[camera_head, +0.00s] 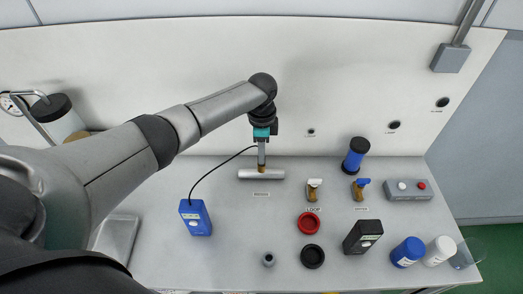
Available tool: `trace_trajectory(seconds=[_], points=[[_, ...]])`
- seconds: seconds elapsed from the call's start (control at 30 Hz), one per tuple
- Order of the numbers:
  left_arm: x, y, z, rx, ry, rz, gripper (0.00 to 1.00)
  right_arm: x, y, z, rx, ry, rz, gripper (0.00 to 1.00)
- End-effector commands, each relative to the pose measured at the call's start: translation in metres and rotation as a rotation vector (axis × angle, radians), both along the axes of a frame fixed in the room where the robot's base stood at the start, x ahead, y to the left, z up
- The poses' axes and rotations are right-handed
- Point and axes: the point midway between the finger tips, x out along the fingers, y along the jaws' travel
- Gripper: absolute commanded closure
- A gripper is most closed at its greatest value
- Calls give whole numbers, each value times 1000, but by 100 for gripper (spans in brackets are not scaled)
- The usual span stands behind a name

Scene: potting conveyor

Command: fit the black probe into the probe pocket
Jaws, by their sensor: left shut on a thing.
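My left gripper (262,150) points down over the short grey metal pipe (246,174) that lies on the bench. It is shut on the black probe, which is mostly hidden by the fingers. A thin black cable (225,164) runs from the gripper down to a blue handheld meter (195,217) at the left. A small brass-coloured fitting (262,168) at the middle of the pipe, directly below the fingers, looks like the probe pocket. The view is too small to tell whether the probe tip is in it or above it. My right gripper is not in view.
Two small valves, one white-topped (314,184) and one blue-handled (361,184), stand right of the pipe. A red ring (309,223), a black ring (312,256) and a dark meter (363,236) lie in front. Blue (407,252) and white (440,250) pots stand at right.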

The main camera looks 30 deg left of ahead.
Motion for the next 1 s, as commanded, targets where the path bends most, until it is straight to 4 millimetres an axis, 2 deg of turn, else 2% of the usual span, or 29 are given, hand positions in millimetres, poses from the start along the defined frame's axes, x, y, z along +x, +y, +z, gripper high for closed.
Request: trace_trajectory(seconds=[0.2,0.23,0.53,0.83,1.0], points=[[0,-1,-6,-1,0,0,100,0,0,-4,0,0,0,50],[0,0,-6,-1,0,0,73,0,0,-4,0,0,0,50],[0,0,-5,-1,0,0,39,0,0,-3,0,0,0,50],[0,0,-3,0,0,0,39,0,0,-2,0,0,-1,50],[1,0,18,0,-2,-2,39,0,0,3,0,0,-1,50]])
